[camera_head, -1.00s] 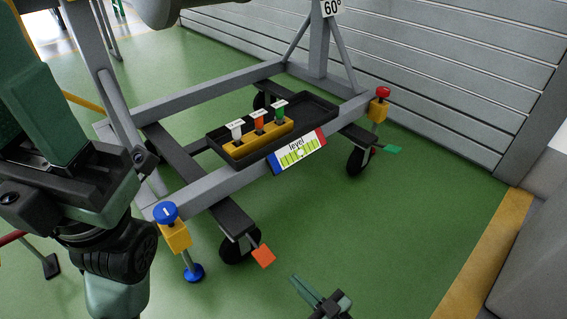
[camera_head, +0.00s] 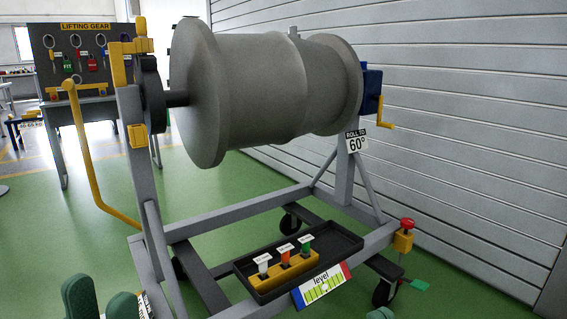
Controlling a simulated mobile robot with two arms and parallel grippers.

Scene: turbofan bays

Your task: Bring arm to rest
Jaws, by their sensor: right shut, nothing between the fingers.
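My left gripper (camera_head: 101,300) shows at the bottom left as two rounded teal fingertips pointing up. There is a gap between them, and nothing is in it. My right gripper (camera_head: 381,313) shows only as a small teal tip at the bottom edge, below and right of the level card; it is shut and empty. The rest of both arms is out of view.
A grey engine drum (camera_head: 265,95) hangs in a wheeled grey stand (camera_head: 235,212). A black tray (camera_head: 345,243) with tagged pins in a yellow block (camera_head: 284,272) and a level card (camera_head: 322,287) sits low. A lifting gear board (camera_head: 85,60) stands behind left; a slatted wall (camera_head: 460,130) is right.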

